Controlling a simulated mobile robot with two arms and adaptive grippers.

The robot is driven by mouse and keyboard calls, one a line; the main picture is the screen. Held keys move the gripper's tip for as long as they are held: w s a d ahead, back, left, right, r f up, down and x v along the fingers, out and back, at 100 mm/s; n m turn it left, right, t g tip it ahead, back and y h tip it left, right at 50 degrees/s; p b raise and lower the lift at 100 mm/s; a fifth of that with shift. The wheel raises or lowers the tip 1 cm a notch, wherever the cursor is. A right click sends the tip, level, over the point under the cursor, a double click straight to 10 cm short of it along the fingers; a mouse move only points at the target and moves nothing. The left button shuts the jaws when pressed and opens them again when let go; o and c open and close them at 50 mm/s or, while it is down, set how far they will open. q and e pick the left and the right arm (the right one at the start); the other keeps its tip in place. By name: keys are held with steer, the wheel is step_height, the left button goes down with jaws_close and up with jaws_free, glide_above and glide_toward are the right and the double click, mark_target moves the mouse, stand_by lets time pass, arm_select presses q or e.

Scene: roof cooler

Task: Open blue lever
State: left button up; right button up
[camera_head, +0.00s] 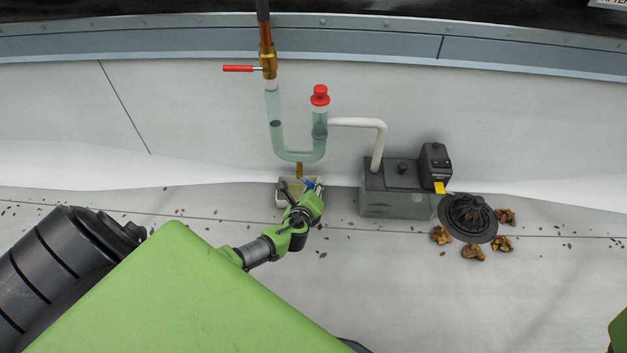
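The blue lever (308,183) is small and sits below the clear U-shaped pipe, just above a small light box (281,195). My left gripper (302,187) is right at the lever, with its fingers spread apart on either side. Whether a finger touches the lever is too small to tell. The gripper and wrist partly hide the lever and the box. My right gripper is not in view.
A red-handled valve (239,68) and a red cap (320,95) are above on the pipes. A white pipe (358,122) runs to a grey tank (395,207). A black vent cover (467,230) and several brown leaf clumps (441,235) lie right. The front floor is mostly clear.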

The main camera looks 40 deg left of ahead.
arm_select(q)
steer(key=v, duration=1.2)
stand_by(0.4)
